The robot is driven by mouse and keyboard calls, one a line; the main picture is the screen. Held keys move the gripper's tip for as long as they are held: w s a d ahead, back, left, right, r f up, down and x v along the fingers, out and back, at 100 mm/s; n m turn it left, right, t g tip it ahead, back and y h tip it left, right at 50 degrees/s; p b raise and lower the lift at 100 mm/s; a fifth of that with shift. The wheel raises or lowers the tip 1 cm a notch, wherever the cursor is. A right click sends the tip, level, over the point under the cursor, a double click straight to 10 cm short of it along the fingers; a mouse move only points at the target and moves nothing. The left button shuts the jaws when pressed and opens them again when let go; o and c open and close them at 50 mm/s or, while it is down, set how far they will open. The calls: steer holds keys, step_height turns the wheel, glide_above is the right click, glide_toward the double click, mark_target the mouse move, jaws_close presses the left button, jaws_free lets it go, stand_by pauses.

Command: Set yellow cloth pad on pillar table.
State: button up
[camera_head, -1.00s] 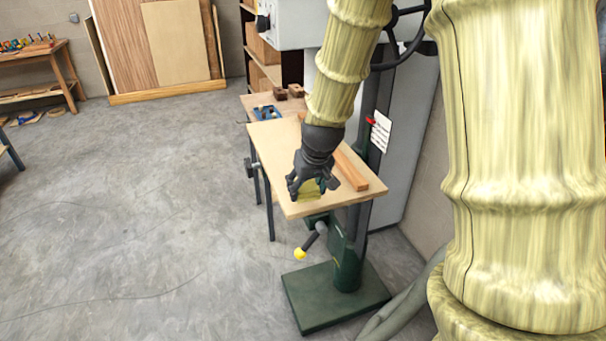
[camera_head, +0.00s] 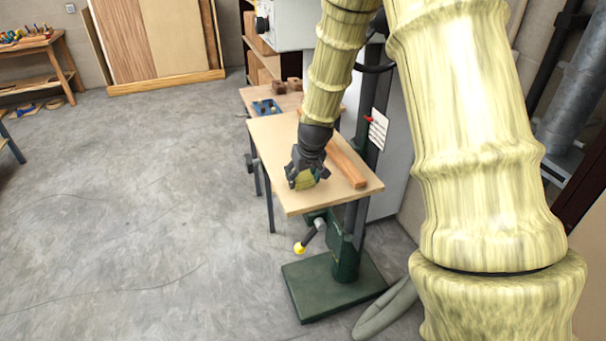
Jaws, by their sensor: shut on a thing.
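The pillar table (camera_head: 292,203) is a light wooden top on a dark green column with a green floor plate. My gripper (camera_head: 303,183) is over the left front part of this top, pointing down. It is shut on the yellow cloth pad (camera_head: 309,181), which shows as a small yellow patch between the dark fingers. Most of the pad is hidden by the fingers. I cannot tell whether the pad touches the table top.
A wooden bar (camera_head: 346,165) lies along the right side of the table top. A blue item (camera_head: 265,107) and small brown blocks (camera_head: 287,84) sit on a surface behind. A yellow-knobbed lever (camera_head: 300,248) sticks out below the top. The front left of the top is bare.

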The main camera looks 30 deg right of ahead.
steer(key=shift+f, duration=0.25)
steer(key=shift+f, duration=0.1)
steer(key=o, duration=0.9)
steer(key=shift+o, duration=0.2)
steer(key=b+v, duration=0.2)
steer(key=v, duration=1)
steer(key=shift+b, duration=0.3)
steer(key=shift+s, duration=0.1)
